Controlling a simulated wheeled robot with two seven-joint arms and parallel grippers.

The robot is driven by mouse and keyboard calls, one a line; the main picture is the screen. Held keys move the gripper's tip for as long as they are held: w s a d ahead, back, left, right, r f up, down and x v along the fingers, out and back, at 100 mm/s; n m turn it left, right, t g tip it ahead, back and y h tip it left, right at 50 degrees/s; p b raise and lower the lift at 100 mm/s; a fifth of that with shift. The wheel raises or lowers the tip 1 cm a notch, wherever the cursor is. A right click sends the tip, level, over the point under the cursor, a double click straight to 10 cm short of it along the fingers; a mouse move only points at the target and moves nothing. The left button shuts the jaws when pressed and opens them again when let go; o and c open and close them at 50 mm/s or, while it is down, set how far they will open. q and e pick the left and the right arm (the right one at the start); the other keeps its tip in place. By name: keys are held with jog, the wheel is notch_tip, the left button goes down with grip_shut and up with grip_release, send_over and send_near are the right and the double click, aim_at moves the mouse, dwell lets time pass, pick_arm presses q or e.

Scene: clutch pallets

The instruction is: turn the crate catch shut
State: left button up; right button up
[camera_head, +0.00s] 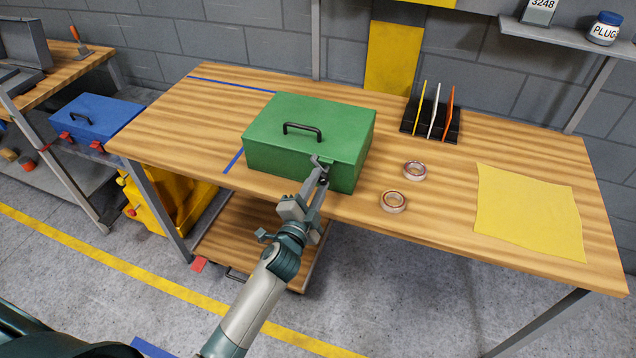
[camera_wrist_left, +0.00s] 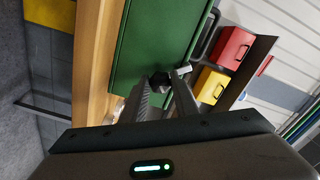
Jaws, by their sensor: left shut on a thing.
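The green crate (camera_head: 300,135) stands closed on the wooden table near its front edge, with a black handle (camera_head: 302,129) on its lid. My left gripper (camera_head: 321,168) reaches the right part of the crate's front face, where the catch is. The gripper mostly hides the catch in the head view. The catch's exact angle cannot be told. My right gripper is not in view.
Two tape rolls (camera_head: 393,202) (camera_head: 415,170) and a yellow sheet (camera_head: 528,212) lie to the right on the table (camera_head: 440,240). A black rack (camera_head: 431,125) with upright plates stands behind. A blue case (camera_head: 95,118) is on the lower left. The table left of the crate is clear.

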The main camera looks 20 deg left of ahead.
pick_arm(q)
jog(key=m, duration=0.4)
jog(key=shift+r+m, duration=0.1)
jog(key=shift+m, duration=0.2)
jog(key=shift+m+p, duration=0.5)
jog(key=shift+m, duration=1.2)
jog(key=o, duration=1.1)
jog(key=shift+c, duration=0.2)
jog(key=shift+s, duration=0.15)
jog(key=s+b, duration=0.4)
jog(key=s, duration=1.3)
jog(key=shift+a+b, duration=0.3)
jog(key=shift+b, duration=0.1)
